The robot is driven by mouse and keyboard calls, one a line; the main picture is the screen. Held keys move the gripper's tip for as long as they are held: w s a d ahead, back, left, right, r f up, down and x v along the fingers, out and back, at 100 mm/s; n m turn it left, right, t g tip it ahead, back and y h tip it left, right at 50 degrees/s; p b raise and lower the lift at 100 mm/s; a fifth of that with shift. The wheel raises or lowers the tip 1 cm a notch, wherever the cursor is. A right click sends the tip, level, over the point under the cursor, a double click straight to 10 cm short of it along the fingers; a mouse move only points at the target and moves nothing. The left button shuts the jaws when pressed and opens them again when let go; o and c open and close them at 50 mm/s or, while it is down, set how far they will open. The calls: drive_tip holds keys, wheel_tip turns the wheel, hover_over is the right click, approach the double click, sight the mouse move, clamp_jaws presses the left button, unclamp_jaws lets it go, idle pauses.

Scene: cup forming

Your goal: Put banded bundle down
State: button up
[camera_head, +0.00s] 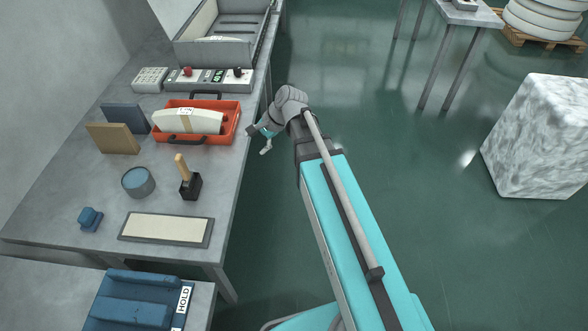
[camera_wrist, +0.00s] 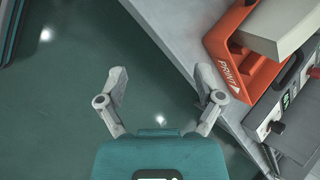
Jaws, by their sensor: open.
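The banded bundle (camera_head: 187,121) is a cream stack with a white paper band. It lies in an orange tray (camera_head: 163,137) with dark handles on the table. In the wrist view part of the bundle (camera_wrist: 268,20) shows above the orange tray (camera_wrist: 240,63), cut by the frame's edge. My gripper (camera_head: 258,140) is open and empty, over the floor just off the table's right edge, to the right of the tray. In the wrist view the fingers of my gripper (camera_wrist: 160,74) are spread with only floor between them.
A control box with knobs (camera_head: 208,79) and a grey machine (camera_head: 222,40) stand behind the tray. A tin (camera_head: 138,182), a brush in a black holder (camera_head: 189,184), two blocks and a pale-topped pad (camera_head: 165,229) stand nearer. A blue HOLD tray (camera_head: 130,300) is at the front.

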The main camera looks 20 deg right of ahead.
drive_tip(key=s+d+f+n+g+h, duration=0.2)
drive_tip(key=s+d+f+n+h, duration=0.1)
drive_tip(key=s+d+n+h, duration=0.3)
drive_tip(key=s+d+n, duration=0.2)
drive_tip(key=s+n, duration=0.2)
drive_tip(key=s, duration=0.1)
drive_tip(key=shift+s+d+f+n+h, duration=0.15)
drive_tip(key=shift+d+f+n+h, duration=0.05)
drive_tip(key=shift+d+n+h, duration=0.2)
idle(0.5)
